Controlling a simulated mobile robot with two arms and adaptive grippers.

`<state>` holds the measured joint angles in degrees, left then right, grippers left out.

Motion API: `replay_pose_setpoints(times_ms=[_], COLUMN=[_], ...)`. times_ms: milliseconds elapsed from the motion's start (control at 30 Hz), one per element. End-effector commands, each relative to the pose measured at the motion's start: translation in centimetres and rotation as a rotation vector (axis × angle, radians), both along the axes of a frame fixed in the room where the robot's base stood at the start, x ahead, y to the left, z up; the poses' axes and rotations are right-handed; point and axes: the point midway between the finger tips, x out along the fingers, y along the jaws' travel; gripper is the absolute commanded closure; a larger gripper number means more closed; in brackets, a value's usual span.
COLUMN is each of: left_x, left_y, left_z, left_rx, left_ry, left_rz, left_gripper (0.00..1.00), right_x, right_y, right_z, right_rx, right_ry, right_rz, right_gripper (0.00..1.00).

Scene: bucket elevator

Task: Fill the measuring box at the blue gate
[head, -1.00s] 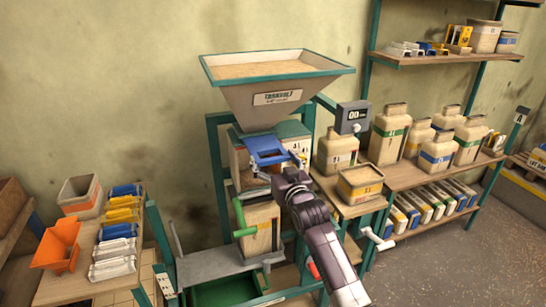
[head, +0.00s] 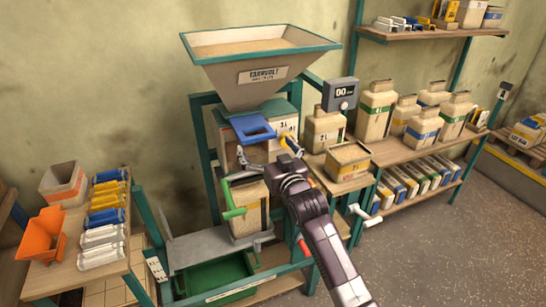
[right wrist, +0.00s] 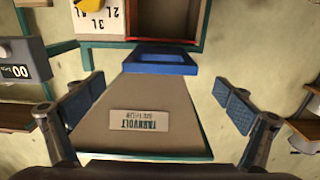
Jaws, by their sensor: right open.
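The blue gate (head: 252,129) sits under the hopper's (head: 261,72) spout. It also shows in the right wrist view (right wrist: 160,60), where the picture is upside down. Beside and below it is the measuring box, its red-edged brown compartment (right wrist: 168,20) showing; I cannot tell how much is inside. Litre marks and a yellow piece (right wrist: 92,4) are beside it. My right gripper (head: 268,154) is open and empty just below and in front of the gate. Its fingers stand wide apart in the right wrist view. My left gripper is not in view.
A beige container (head: 248,205) stands lower down, near a green handle (head: 235,213). A grey display (head: 339,94) is right of the hopper. A box (head: 348,160) sits on the right stand. An orange scoop (head: 42,235) and packets lie on the left table.

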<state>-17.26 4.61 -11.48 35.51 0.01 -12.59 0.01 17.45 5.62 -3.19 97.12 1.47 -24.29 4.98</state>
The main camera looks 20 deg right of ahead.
Motion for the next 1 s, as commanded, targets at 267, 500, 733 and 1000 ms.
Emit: replay_pose_setpoints(times_ms=[267,500,733,1000], left_x=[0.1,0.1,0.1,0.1], left_y=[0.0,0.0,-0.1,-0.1], left_z=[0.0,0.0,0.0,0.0], left_rx=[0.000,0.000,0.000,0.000], left_ry=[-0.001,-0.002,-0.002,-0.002], left_rz=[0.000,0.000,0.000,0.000], left_gripper=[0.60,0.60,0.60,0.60], right_x=[-5.1,-7.1,-7.2,-7.2], right_y=[-0.2,-0.3,-0.3,-0.3], right_z=[0.0,0.0,0.1,0.1], right_rx=[0.001,0.000,0.000,0.000], right_ry=[-0.001,-0.001,-0.002,-0.002], right_rz=[-0.001,-0.001,-0.001,-0.001], right_gripper=[0.03,0.03,0.03,0.03])
